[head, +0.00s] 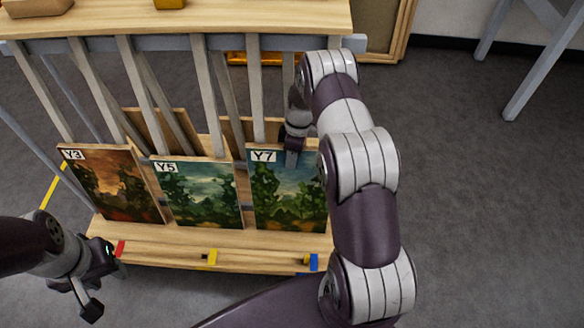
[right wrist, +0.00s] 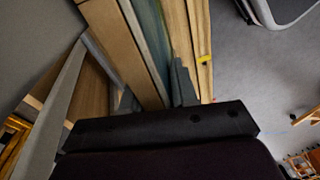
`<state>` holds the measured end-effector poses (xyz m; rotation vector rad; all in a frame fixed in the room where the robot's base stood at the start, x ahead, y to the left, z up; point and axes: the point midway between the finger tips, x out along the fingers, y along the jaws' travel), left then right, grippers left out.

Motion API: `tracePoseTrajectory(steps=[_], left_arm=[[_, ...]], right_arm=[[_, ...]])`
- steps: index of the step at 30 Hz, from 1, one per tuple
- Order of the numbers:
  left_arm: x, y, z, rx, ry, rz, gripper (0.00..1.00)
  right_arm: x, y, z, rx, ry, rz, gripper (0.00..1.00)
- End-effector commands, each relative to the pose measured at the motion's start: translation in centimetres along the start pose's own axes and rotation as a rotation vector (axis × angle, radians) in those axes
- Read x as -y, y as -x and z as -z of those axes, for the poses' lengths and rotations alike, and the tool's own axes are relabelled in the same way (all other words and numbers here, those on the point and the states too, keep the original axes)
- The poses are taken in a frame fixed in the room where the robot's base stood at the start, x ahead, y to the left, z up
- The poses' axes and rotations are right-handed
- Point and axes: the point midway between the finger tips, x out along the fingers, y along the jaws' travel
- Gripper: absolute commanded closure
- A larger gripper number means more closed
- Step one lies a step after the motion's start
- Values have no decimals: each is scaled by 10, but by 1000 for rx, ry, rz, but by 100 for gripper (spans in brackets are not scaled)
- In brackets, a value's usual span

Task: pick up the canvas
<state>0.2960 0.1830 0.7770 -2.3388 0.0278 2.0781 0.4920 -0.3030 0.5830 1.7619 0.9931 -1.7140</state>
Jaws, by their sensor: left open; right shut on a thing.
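Three painted canvases lean in a row on a wooden rack: Y3 (head: 112,185) in orange-brown, Y5 (head: 203,195) in green, and Y7 (head: 285,205) in blue-green at the right. My right gripper (head: 292,155) is shut on the top edge of the Y7 canvas, which rests upright at the ledge. In the right wrist view the fingers (right wrist: 155,95) straddle a panel edge (right wrist: 150,35); its painted face is mostly out of sight. My left gripper (head: 95,280) is open and empty at the lower left, in front of the rack.
The rack's ledge (head: 160,240) carries red, yellow and blue tabs (head: 313,262). Grey slats (head: 205,95) rise behind the canvases to a wooden top (head: 230,18). More panels (head: 165,128) stand behind. A grey-legged stand (head: 545,65) is at the right; the floor between is clear.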

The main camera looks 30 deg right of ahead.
Motion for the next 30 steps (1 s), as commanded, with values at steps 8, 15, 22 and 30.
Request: tracePoseTrajectory(steps=[8,15,22,30], left_arm=[[0,7,1,0,0,0,57],[0,10,1,0,0,0,57],[0,16,2,0,0,0,57],[0,26,3,0,0,0,57]], right_arm=[[-2,30,5,-8,-5,-19,100],[8,45,4,-6,-3,-15,100],[36,56,0,-4,-1,-10,100],[92,80,-10,-2,0,-6,100]])
